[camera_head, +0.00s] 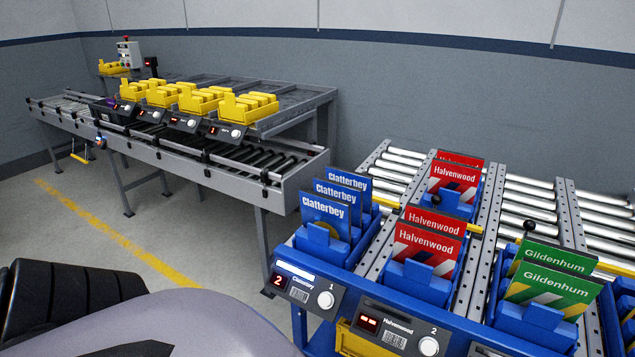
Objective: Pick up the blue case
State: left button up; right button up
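Several blue cases stand on the roller rack at right, so I cannot tell which one the task means. One blue case (318,246) at the left of the rack holds blue Clatterbey cards (325,213). Another blue case (420,283) in the middle holds a red Halvenwood card (427,246), with a further blue case (449,203) behind it. A blue case (538,328) at right holds green Gildenhum cards (552,287). Neither of my grippers is in view.
A conveyor (200,165) with yellow bins (248,107) runs along the back left wall. The rack's front has label panels with knobs (325,299). A yellow bin (357,342) sits below the panels. Grey floor with a yellow line (120,237) lies open between conveyor and rack.

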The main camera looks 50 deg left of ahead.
aim_at(331, 213)
jog(key=k+j, duration=0.1)
jog(key=j, duration=0.3)
jog(key=j+z, duration=0.1)
jog(key=j, duration=0.25)
jog(key=k+j+z, duration=0.1)
jog(key=j, duration=0.3)
jog(key=k+j, duration=0.15)
jog(key=j, duration=0.2)
